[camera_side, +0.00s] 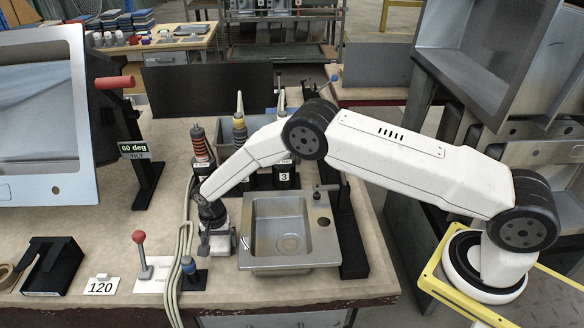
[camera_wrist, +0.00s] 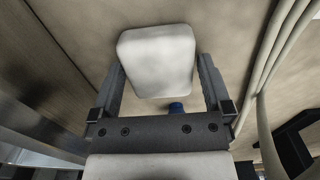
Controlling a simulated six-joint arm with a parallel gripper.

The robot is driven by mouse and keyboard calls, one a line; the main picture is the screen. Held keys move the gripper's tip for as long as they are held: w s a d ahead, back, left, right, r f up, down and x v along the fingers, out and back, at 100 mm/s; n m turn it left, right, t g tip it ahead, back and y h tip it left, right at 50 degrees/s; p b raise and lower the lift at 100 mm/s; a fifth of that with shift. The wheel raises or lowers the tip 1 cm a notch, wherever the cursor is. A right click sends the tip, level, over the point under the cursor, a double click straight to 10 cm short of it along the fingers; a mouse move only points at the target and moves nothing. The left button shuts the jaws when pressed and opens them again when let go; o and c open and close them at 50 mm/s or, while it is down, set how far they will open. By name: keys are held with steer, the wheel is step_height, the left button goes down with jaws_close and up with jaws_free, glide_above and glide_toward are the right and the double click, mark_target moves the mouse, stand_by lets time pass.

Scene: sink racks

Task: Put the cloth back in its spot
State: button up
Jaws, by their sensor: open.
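A white, round-cornered pad (camera_wrist: 157,58), which looks like the folded cloth, shows in the wrist view against the tan bench top. My gripper (camera_wrist: 160,80) is open, with one dark finger on each side of the pad and narrow gaps between. I cannot tell how far the fingers are above or down beside it. In the side view my gripper (camera_side: 217,243) is low over the bench, just left of the steel sink (camera_side: 262,258). There the cloth is hidden or too small to make out behind the gripper. No marked spot for the cloth can be made out.
Pale hoses (camera_side: 178,262) run along the bench left of my gripper. Springy bottle-like posts (camera_side: 201,145) stand behind. The sink basin looks empty.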

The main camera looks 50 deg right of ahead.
mark_target(222, 240)
step_height(222, 240, up, 12)
stand_by(0.6)
steer(key=shift+f, duration=0.15)
stand_by(0.3)
steer(key=s+d+r+n+t, duration=0.1)
steer(key=s+d+r+n, duration=0.3)
steer(key=s+d+r, duration=0.6)
steer(key=s+d+r+n, duration=0.1)
steer(key=s+d+n, duration=0.1)
steer(key=s, duration=0.6)
steer(key=s+d+r+n+t, duration=0.1)
steer(key=s+d+n, duration=0.2)
steer(key=s, duration=0.5)
steer(key=shift+s+d+r+t, duration=0.15)
steer(key=shift+d+t, duration=0.15)
steer(key=shift+d, duration=0.05)
